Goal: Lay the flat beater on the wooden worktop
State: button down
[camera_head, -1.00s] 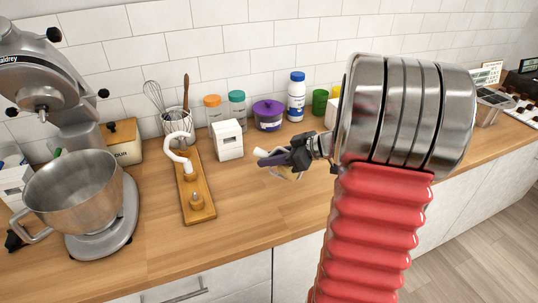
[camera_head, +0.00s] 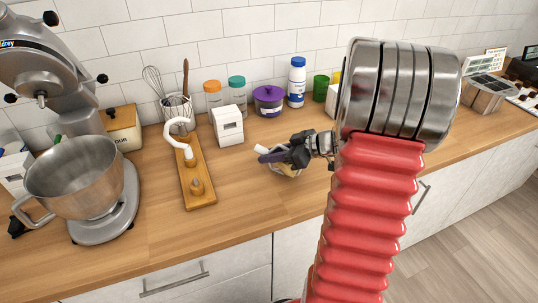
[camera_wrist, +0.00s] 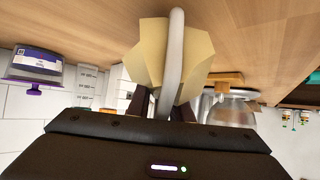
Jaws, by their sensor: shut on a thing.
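My gripper (camera_head: 276,157) is shut on the flat beater (camera_head: 289,173), over the middle of the wooden worktop (camera_head: 245,210).
A wooden peg board (camera_head: 200,197) with a white hook (camera_head: 178,128) stands left, beside a steel bowl (camera_head: 75,175) and mixer. A white box (camera_head: 228,126), purple-lidded jar (camera_head: 268,101) and white bottle (camera_head: 297,82) line the back. Worktop in front of the gripper is clear.

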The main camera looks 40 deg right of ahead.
jog(key=c, duration=1.5)
grip_release()
jog(key=shift+s+r, duration=0.1)
jog(key=v, duration=1.3)
jog(key=shift+s+d, duration=0.2)
jog(key=shift+s+d, duration=0.55)
jog(key=shift+s, duration=0.45)
jog(key=shift+s+d, duration=0.6)
jog(key=shift+s, duration=0.45)
jog(key=shift+s+d, duration=0.55)
jog(key=shift+s, duration=0.45)
jog(key=shift+s+r, duration=0.1)
jog(key=shift+v, duration=2.9)
